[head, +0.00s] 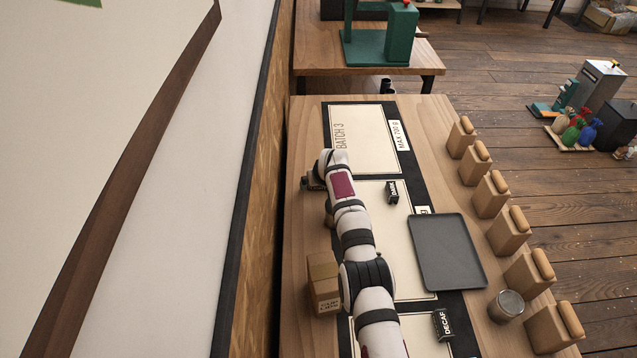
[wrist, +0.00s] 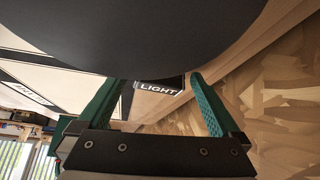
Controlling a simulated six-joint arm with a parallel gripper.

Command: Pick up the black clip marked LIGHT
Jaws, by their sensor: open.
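The black clip marked LIGHT (wrist: 158,88) shows in the wrist view, its white lettering readable between the ends of my green fingers. Its upper part is cut off by a large dark rounded shape. My gripper (wrist: 160,80) is open, one finger on each side of the clip in the picture; I cannot tell how far it is from the clip. Another black clip (head: 392,193) stands right of my arm.
A DECAF clip (head: 442,325) stands nearer, by a dark grey tray (head: 450,252). A cardboard box (head: 323,282) is left of my arm. Wooden blocks (head: 491,196) line the right edge, with a metal tin (head: 506,307). The BATCH 3 mat (head: 361,140) is bare.

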